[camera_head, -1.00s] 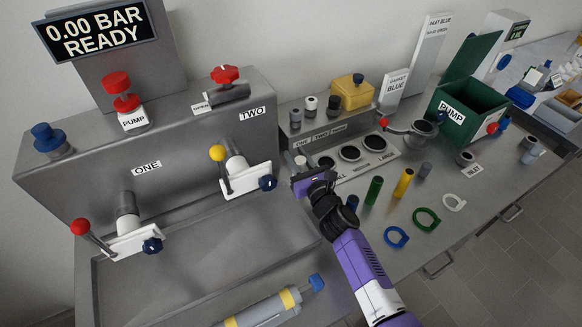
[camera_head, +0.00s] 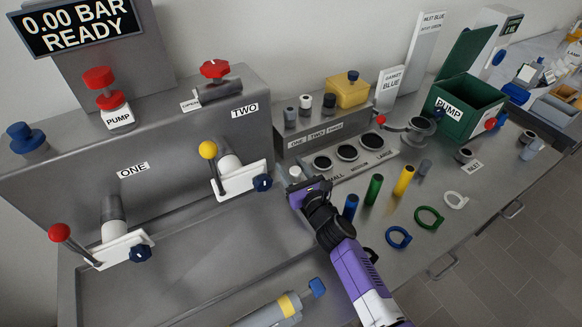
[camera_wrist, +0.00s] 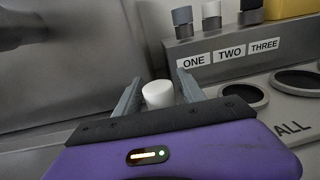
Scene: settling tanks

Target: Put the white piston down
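A white piston (camera_wrist: 158,94), a short round cylinder, stands upright between the two fingers of my gripper (camera_wrist: 160,77) in the wrist view. Gaps show on both sides of it, so the fingers are open around it and not pressed on it. In the head view, my gripper (camera_head: 298,180) is low by the left end of the hole plate, with the white piston (camera_head: 296,173) just showing at its fingers. The piston's lower part is hidden, so I cannot see exactly what it rests on.
The ONE TWO THREE rack (camera_head: 316,134) carries grey, white and dark cylinders behind the gripper. The plate with SMALL, MEDIUM and LARGE holes (camera_head: 347,153) lies to the right. Blue (camera_head: 351,206), green (camera_head: 374,189) and yellow (camera_head: 403,180) cylinders stand close by. Valve TWO (camera_head: 240,180) is at left.

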